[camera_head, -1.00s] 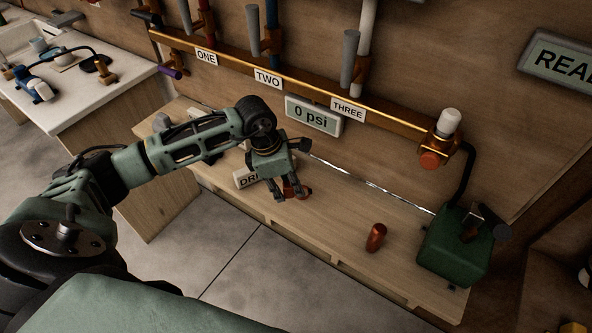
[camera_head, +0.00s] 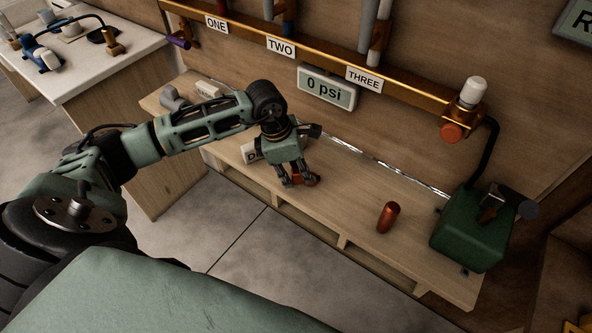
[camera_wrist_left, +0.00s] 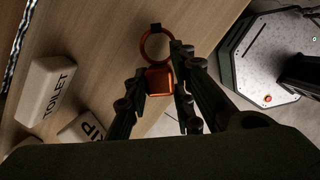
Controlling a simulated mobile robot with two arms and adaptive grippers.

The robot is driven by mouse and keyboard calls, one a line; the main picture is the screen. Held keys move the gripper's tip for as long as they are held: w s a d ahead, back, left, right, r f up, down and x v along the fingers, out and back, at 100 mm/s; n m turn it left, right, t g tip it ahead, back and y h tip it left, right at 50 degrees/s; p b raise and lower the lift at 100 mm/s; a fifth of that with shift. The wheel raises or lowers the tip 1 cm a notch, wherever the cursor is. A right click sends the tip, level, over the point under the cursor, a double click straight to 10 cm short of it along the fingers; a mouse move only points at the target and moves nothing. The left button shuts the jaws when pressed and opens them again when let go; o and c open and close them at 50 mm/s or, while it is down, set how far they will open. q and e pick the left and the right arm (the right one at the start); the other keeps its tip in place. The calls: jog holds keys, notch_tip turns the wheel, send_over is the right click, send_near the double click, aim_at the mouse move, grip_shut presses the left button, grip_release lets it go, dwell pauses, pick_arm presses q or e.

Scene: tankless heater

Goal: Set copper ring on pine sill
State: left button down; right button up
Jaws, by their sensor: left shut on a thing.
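The copper ring is an orange-red loop with a block-like tab. In the left wrist view the tab (camera_wrist_left: 159,81) sits between my fingers and the loop (camera_wrist_left: 155,45) extends past the fingertips. My left gripper (camera_head: 299,181) is shut on it. In the head view only a small part of the ring (camera_head: 309,179) shows beside the fingers. The pine sill (camera_head: 345,205) is the long pale wooden shelf below the pipes. The gripper is over its middle part, pointing down. I cannot tell whether the ring touches the wood. My right gripper is out of view.
A copper-red cylinder (camera_head: 388,217) stands on the sill to the right, before a green box (camera_head: 470,230). White label blocks, one reading TOILET (camera_wrist_left: 47,91), lie left of the gripper. The brass pipe (camera_head: 330,65) and 0 psi display (camera_head: 327,87) are behind. Sill between ring and cylinder is clear.

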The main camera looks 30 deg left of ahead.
aim_at(293, 171)
pick_arm(q)
jog(key=shift+f+b, duration=0.35)
jog(key=shift+f, duration=0.35)
jog(key=shift+f+b, duration=0.4)
jog(key=shift+f, duration=0.1)
jog(key=c, duration=1.4)
grip_release()
jog(key=shift+c, duration=0.2)
jog(key=shift+r, duration=0.1)
jog(key=shift+r, duration=0.25)
jog(key=v, duration=0.7)
jog(key=shift+s+r, duration=0.1)
jog(key=shift+r, duration=0.05)
